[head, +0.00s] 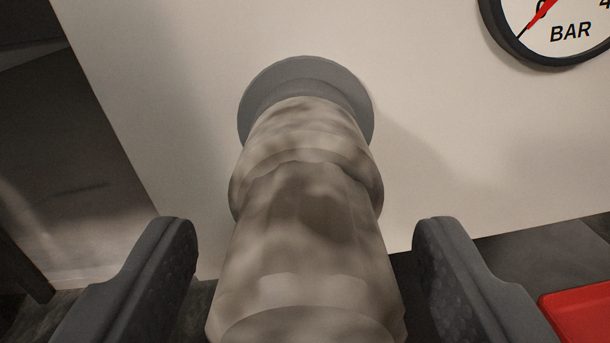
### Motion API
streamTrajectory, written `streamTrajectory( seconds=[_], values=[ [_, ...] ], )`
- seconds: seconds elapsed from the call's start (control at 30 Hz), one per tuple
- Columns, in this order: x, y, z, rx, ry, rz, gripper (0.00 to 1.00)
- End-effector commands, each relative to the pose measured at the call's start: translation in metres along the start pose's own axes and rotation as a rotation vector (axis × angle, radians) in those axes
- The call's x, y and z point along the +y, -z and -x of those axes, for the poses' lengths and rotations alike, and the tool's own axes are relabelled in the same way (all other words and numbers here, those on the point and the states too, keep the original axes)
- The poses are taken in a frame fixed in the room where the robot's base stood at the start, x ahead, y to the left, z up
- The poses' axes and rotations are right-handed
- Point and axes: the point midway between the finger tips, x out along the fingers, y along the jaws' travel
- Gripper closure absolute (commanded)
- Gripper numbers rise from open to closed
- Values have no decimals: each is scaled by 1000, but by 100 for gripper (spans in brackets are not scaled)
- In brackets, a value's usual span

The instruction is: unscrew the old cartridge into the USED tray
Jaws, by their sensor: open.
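The old cartridge (305,230) is a stained, beige-brown stepped cylinder in the middle of the head view. Its far end meets a round grey collar (262,92) on a pale panel. My gripper (303,245) is open, with one dark finger on each side of the cartridge's near part. Gaps show between both fingers and the cartridge, so it touches neither. The cartridge's near end runs down to the bottom edge of the view. A red tray (580,312) shows only in part at the lower right; no label can be read on it.
The pale panel (160,90) stands behind the cartridge. A round gauge (560,30) marked BAR, with a red needle, is on it at the upper right, partly cut off. A dark surface lies below the panel. The left side past the panel's edge is dark.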

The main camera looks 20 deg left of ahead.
Motion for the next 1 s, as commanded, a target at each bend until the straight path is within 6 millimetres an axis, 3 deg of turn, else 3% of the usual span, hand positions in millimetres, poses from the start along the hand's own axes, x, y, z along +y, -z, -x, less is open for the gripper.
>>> streamTrajectory(
  seconds=[0.8, 1.0],
  values=[
    [0, 0, 0, -1, -1, -930, 38],
    [0, 0, 0, -1, -1, -1086, 38]
  ],
)
